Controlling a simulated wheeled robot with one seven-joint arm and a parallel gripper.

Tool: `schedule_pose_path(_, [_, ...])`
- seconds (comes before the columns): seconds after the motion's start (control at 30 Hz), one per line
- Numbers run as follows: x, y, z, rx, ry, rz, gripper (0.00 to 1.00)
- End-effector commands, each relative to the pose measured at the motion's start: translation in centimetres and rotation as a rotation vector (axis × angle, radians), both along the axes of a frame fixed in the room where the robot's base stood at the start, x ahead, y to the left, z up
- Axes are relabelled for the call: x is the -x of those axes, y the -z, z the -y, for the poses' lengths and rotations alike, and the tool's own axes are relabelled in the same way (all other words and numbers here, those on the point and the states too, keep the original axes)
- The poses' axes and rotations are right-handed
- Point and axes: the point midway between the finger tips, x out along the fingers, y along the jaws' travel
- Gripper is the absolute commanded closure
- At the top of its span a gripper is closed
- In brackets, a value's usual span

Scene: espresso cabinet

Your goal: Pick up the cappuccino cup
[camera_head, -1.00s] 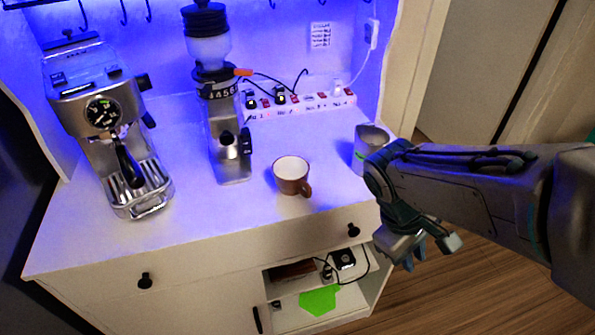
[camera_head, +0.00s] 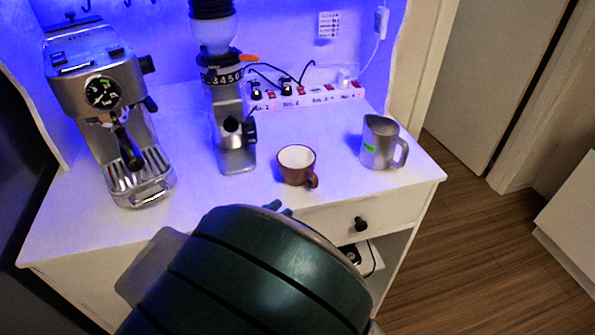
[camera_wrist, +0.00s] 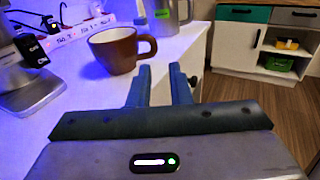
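The cappuccino cup (camera_head: 296,166) is brown with a white inside and stands upright on the white cabinet top, its handle towards the front right. In the wrist view the cup (camera_wrist: 114,52) is ahead and to the left of my gripper, with its handle pointing right. My gripper (camera_wrist: 160,76) has its two blue fingers apart, with nothing between them. The fingers are near the front edge of the top and do not touch the cup. In the head view my arm hides most of my gripper; only blue fingertips (camera_head: 276,207) show just in front of the cup.
An espresso machine (camera_head: 112,105) stands at the left and a grinder (camera_head: 228,120) behind left of the cup. A steel milk pitcher (camera_head: 378,148) stands to the right. A power strip (camera_head: 312,97) lies at the back. The top between cup and front edge is clear.

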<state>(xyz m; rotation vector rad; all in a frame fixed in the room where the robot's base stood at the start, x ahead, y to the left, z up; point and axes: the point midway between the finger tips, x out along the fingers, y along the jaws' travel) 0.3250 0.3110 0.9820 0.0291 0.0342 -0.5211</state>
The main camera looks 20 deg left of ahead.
Motion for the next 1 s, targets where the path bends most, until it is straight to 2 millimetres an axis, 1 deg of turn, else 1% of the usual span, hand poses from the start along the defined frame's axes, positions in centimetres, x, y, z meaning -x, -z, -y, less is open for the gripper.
schedule_pose_path(0.03, [0.4,0.0,-0.7,0.018,-0.023,0.013,0.82])
schedule_pose_path(0.07, [0.5,0.0,-1.0,0.026,-0.032,0.019,0.82])
schedule_pose_path(0.17, [0.2,-0.1,-1.1,0.038,-0.045,0.029,0.82])
schedule_pose_path(0.5, [-5.4,-0.1,1.9,0.039,-0.043,0.027,0.82])
schedule_pose_path(0.6, [-6.3,-0.1,2.3,0.038,-0.045,0.028,0.82])
schedule_pose_path(0.77, [-7.2,-0.1,2.8,0.038,-0.046,0.028,0.82])
schedule_pose_path(1.0, [-10.2,0.0,4.7,0.038,-0.043,0.026,0.82])
